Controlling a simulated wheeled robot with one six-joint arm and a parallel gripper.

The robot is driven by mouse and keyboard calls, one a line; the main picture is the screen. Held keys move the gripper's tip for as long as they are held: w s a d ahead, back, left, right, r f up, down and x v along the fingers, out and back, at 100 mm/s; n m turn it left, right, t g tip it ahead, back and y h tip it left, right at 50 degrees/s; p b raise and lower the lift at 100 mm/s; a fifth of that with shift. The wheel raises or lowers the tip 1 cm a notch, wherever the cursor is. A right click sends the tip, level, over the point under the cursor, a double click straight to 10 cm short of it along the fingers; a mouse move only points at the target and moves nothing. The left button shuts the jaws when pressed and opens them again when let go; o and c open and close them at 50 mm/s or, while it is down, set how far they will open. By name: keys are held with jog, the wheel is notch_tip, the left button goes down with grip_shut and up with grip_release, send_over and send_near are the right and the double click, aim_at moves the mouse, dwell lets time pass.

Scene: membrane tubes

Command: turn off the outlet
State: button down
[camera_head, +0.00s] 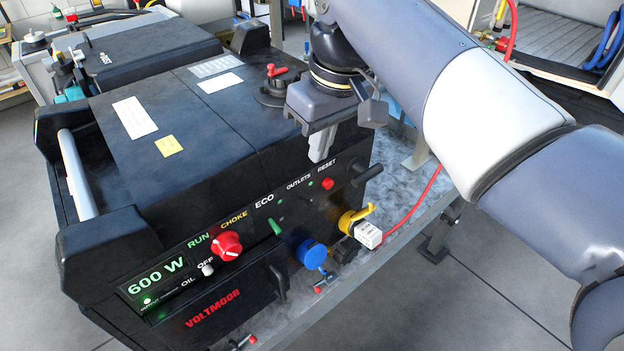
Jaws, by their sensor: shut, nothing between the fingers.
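The black generator (180,130) fills the middle of the view. Its front panel has the printed label OUTLETS (298,183) with a small green light (310,183) beside it, and a red RESET button (327,183). Below are a blue outlet (311,254) and a yellow outlet (352,219) with its yellow lid raised. A white and black plug (367,236) sits at the yellow outlet, with a red cable running right. My gripper (320,156) is shut and empty, pointing down just above the panel's upper edge. Whether it touches the generator cannot be told.
A red RUN/CHOKE/OFF knob (227,246), a green lever (275,227), a lit 600 W display (155,280) and a black handle (277,285) are on the front. A red-handled valve (276,75) stands on top. The grey bench (395,190) has bare room at right.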

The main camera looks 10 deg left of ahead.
aim_at(305, 202)
jog(key=f, duration=0.3)
jog(key=a+f, duration=0.1)
jog(key=f, duration=0.6)
jog(key=shift+w+a, duration=0.3)
jog(key=shift+s+d+f+t+y+b, duration=0.2)
jog(key=shift+t+y+b, duration=0.1)
jog(key=shift+b, duration=0.65)
jog(key=t+y+b, duration=0.1)
jog(key=b, duration=0.3)
jog(key=d+f+t+y+b, duration=0.1)
jog(key=y+b, duration=0.1)
jog(key=b, duration=0.2)
jog(key=shift+s+f+t+b, duration=0.1)
jog(key=shift+s+t+b, duration=0.25)
jog(key=shift+s+t, duration=0.05)
